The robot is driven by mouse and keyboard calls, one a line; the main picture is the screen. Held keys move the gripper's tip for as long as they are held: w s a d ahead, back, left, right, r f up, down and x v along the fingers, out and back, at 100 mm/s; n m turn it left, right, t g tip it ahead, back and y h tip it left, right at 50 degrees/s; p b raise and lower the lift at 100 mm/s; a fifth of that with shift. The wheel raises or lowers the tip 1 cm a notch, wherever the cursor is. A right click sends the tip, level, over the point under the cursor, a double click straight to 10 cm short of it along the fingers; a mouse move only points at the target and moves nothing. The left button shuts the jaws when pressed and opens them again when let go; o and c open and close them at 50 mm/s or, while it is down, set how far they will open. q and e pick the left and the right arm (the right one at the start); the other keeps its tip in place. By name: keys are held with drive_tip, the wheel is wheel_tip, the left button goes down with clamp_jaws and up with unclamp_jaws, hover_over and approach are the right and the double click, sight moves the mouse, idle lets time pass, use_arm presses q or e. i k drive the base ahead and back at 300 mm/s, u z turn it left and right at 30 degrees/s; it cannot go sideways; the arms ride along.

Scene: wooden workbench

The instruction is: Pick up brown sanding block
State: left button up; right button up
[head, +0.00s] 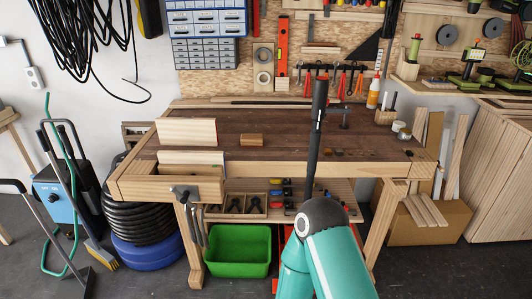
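The brown sanding block (251,140) is a small light-brown block lying flat on the dark top of the wooden workbench (395,168), left of the middle. Nothing touches it. My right arm comes in from the lower right and reaches up over the bench. The dark end of this arm, with my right gripper (320,84), is to the right of and beyond the block in the picture, apart from it. The fingers cannot be made out. My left gripper is not in view.
A pale wooden board (187,131) stands left of the block, by the vise (170,187). A glue bottle (373,92) and a white roll (404,134) are at the right. A green bin (239,250) stands below. The bench top around the block is clear.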

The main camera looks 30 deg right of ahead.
sight(247, 141)
drive_tip(key=u, duration=0.05)
drive_tip(key=k, duration=0.35)
drive_tip(key=z, duration=0.6)
drive_tip(key=i, duration=1.5)
drive_tip(key=u, duration=0.35)
